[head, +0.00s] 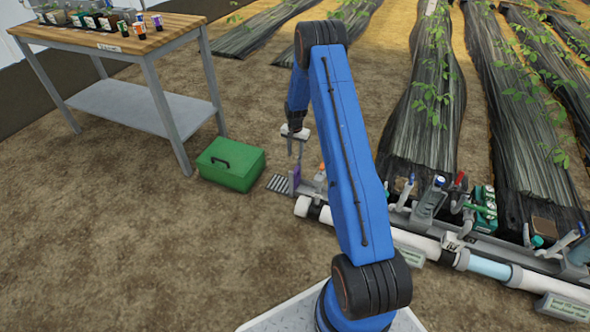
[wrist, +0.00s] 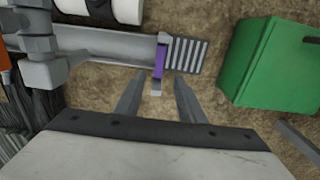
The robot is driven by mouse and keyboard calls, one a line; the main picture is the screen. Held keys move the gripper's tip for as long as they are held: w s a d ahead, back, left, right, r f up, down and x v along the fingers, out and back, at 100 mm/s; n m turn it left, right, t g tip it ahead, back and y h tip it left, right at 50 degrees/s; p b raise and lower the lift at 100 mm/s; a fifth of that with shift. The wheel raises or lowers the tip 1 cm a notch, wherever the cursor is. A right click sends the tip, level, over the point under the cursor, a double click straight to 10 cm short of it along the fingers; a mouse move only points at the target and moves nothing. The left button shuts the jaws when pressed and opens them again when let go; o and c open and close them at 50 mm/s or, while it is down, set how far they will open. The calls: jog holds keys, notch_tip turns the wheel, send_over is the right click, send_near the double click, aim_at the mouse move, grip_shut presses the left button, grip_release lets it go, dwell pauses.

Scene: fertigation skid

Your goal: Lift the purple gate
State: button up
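The purple gate (wrist: 159,62) is a thin upright plate at the end of a grey channel (wrist: 110,62) in the wrist view, beside a slotted grate. A small pale tab (wrist: 156,87) shows at its near end. In the head view the purple gate (head: 296,174) is a small purple sliver, partly hidden by my gripper. My gripper (wrist: 160,82) is open, with one finger on each side of the tab and a gap visible on both sides. In the head view my gripper (head: 295,150) points down over the gate. I cannot tell its exact height above the tab.
A green box (head: 231,164) stands on the soil left of the grate (head: 278,184); it is at the right in the wrist view (wrist: 265,62). White pipes (head: 415,240) and fittings run to the right. A workbench (head: 120,40) with bottles stands at back left. Open soil lies in front.

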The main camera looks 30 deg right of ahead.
aim_at(295, 170)
notch_tip(295, 170, down, 11)
jog(key=shift+f, duration=0.1)
dwell(0.3)
grip_shut()
